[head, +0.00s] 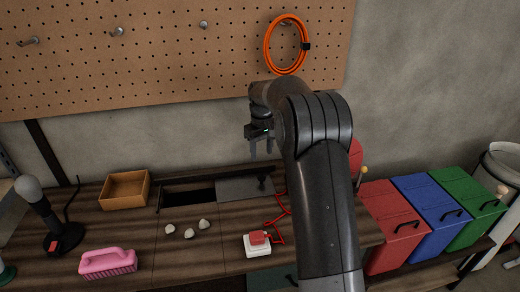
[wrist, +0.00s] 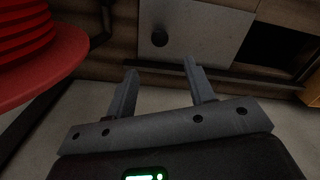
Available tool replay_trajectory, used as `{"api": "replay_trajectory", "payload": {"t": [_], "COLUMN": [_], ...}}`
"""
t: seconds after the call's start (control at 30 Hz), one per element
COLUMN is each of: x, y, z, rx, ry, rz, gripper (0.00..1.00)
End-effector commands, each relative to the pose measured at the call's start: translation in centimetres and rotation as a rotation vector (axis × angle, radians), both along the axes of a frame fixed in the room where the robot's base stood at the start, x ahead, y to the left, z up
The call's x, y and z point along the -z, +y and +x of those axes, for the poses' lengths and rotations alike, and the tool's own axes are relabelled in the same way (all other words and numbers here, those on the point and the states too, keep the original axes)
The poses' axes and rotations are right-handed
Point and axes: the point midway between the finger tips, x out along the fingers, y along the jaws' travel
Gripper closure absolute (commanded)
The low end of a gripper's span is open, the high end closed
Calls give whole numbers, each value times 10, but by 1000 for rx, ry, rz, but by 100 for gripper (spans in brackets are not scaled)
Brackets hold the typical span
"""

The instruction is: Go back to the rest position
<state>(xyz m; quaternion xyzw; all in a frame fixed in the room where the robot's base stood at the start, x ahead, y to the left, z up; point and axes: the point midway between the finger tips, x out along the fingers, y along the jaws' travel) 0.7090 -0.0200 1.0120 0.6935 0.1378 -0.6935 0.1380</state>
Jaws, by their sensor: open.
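My gripper (head: 262,148) hangs in the air above the back part of the workbench (head: 140,228), in front of the wall. Its two fingers point down and stand apart, with nothing between them. In the wrist view, my gripper (wrist: 158,88) is open and empty, and a grey panel with a dark knob (wrist: 160,38) lies beyond the fingertips. My arm covers part of the bench's right side in the head view. No cloth shows in either view.
A red button box (head: 257,243), pale lumps (head: 187,231), a pink brush (head: 108,262), a wooden box (head: 125,189) and a microphone-like stand (head: 45,215) are on the bench. Red, blue and green bins (head: 432,212) stand right. A red ribbed object (wrist: 35,45) is close in the wrist view.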

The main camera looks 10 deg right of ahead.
Motion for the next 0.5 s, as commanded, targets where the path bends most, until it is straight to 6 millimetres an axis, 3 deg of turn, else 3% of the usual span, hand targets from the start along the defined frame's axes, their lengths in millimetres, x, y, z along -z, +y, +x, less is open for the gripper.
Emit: {"api": "replay_trajectory", "payload": {"t": [0.1, 0.23, 0.5], "x": [-8, -33, -96], "y": [1, 3, 9], "z": [-5, -25, -98], "rx": [5, 24, 96], "ry": [-9, -39, -131], "rz": [-1, -3, -3], "gripper": [51, 51, 51]}}
